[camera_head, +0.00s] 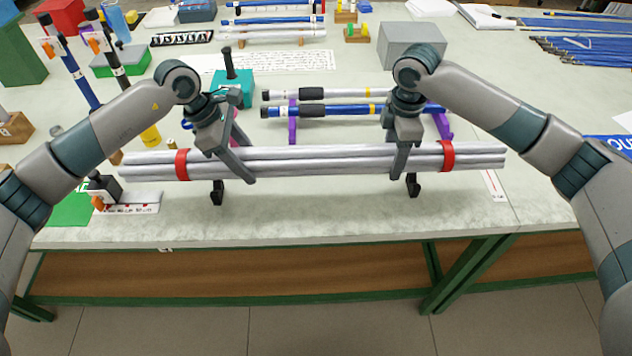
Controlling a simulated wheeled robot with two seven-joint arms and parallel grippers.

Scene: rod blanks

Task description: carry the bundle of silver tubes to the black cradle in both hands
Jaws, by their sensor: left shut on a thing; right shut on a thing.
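The bundle of silver tubes (320,161) lies level across the front of the table, with a red band near each end. My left gripper (242,166) is shut on it just right of the left band. My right gripper (401,163) is shut on it just left of the right band. The black cradle shows as two short black supports, one at the left (217,193) and one at the right (413,186), directly under the bundle in the picture. Their tops are hidden by the tubes, so I cannot tell whether the bundle touches them.
Behind the bundle, silver and blue rods (335,111) lie on purple supports (292,124). A teal block (234,88) stands behind my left gripper and a grey box (405,45) behind my right. The table's front edge (320,238) is near the bundle, with bare tabletop between.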

